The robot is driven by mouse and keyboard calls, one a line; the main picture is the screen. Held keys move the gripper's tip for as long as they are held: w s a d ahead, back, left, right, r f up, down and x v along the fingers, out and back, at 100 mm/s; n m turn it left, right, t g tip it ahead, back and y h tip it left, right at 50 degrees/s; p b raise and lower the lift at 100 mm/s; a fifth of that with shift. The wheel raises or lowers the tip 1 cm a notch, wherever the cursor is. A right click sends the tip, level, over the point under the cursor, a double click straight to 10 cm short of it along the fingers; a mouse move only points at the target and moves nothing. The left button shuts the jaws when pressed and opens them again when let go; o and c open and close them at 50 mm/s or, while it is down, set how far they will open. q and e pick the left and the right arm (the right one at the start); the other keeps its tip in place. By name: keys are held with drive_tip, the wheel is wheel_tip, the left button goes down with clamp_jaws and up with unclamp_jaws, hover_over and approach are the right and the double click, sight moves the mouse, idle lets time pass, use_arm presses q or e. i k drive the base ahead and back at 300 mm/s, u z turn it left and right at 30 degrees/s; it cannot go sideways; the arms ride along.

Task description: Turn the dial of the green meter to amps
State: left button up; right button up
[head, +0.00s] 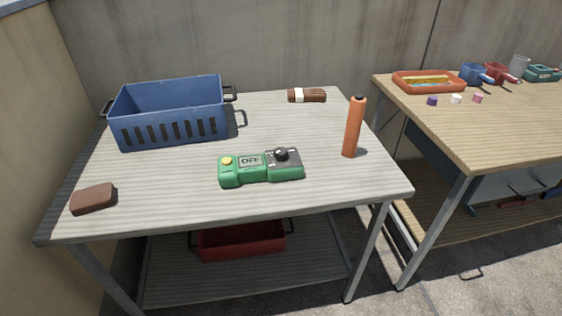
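The green meter (240,170) lies on the grey table (180,195), near the middle of its front half. Its screen (251,161) reads OFF. A black dial (281,154) sits on a dark panel at the meter's right end, and a yellow round button (227,161) is at its left end. The marks around the dial are too small to read. Neither of my grippers is in the head view.
A blue crate (170,108) stands at the back left of the table. A brown block (93,199) lies front left, an orange cylinder (354,128) stands right of the meter, and a brown roll (308,96) lies behind. Table around the meter is clear. A wooden bench (500,130) stands right.

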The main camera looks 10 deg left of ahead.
sight(280, 153)
drive_tip(key=z, duration=0.75)
drive_tip(key=i, duration=0.7)
drive_tip(key=u, duration=1.85)
